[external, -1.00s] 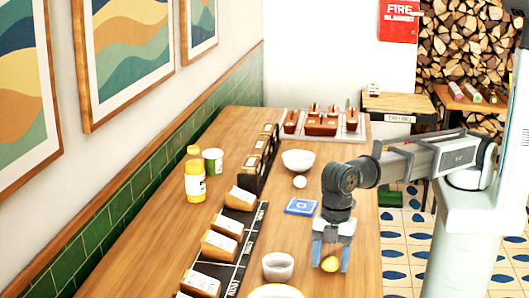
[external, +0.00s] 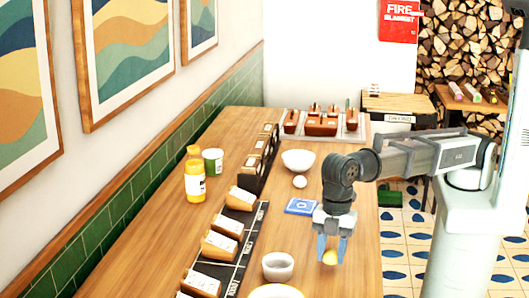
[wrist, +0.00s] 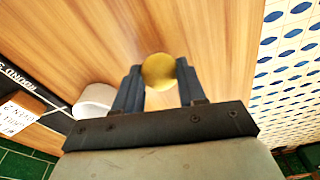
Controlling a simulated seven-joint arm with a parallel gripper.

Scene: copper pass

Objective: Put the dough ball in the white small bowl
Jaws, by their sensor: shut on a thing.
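My gripper (external: 331,258) is shut on a yellow ball (external: 329,257), which shows between the two fingers in the wrist view (wrist: 158,71). It holds the ball over the right side of the wooden table, seemingly a little above it. A smaller pale ball (external: 300,182) lies on the table in front of the farther white bowl; I cannot tell by looks alone which ball is dough. The nearer small white bowl (external: 278,267) stands upright to the left of my gripper, also left in the wrist view (wrist: 92,100). A wider white bowl (external: 298,161) stands farther back.
A blue square item (external: 301,206) lies beyond the gripper. A yellow-rimmed dish (external: 275,291) is at the bottom edge. A tray (external: 361,131) is at the back.

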